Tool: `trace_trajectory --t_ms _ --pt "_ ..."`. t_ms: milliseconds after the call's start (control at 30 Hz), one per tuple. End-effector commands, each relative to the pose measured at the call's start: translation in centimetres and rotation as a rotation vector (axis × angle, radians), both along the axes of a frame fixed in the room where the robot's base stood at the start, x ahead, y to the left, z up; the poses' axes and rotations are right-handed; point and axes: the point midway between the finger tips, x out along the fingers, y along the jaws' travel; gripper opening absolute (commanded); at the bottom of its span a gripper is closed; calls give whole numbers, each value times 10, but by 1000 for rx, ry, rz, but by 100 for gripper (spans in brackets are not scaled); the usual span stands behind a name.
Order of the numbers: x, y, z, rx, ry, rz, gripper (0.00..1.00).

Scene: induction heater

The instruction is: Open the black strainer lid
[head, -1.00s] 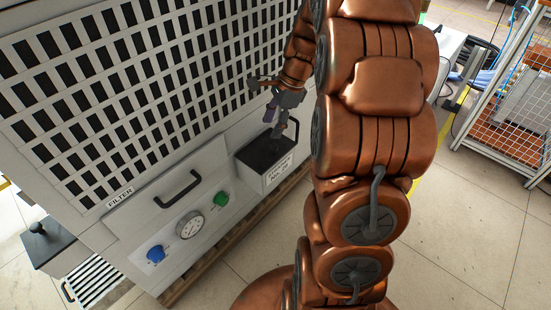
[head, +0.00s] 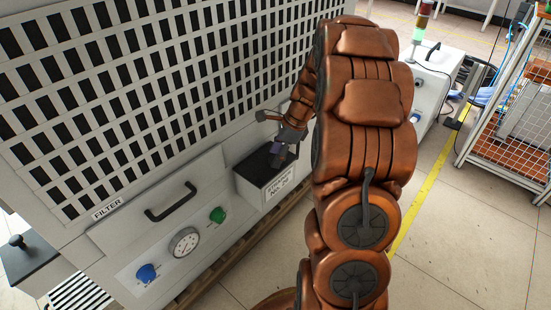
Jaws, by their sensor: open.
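A small pale box (head: 283,189) with a printed label is fixed to the front of the grey cabinet, right of the green knob. Its black top (head: 258,170) looks level, and I take this to be the strainer lid; any handle on it is hidden. My gripper (head: 278,160) is open and points down over the right part of this black top. Its fingertips overlap the top in the picture, and I cannot tell whether they touch it. My arm comes in from the right and hides the area behind it.
The cabinet front (head: 190,240) carries a black handle (head: 171,202), a gauge (head: 185,242), a blue knob (head: 146,273) and a green knob (head: 217,215). A black-topped box with a knob (head: 18,243) stands at far left. A wire rack (head: 510,110) stands right.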

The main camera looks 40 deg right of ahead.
Motion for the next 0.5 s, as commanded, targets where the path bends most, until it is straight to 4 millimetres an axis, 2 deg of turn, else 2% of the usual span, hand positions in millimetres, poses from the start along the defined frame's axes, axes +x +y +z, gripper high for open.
trace_trajectory --t_ms 100,333,367,500 --pt "2 3 -8 -1 0 1 56" --pt "2 3 -9 -3 -2 0 56" --pt "2 3 -9 -2 -1 0 54" --pt "2 3 -8 -2 -1 0 40"
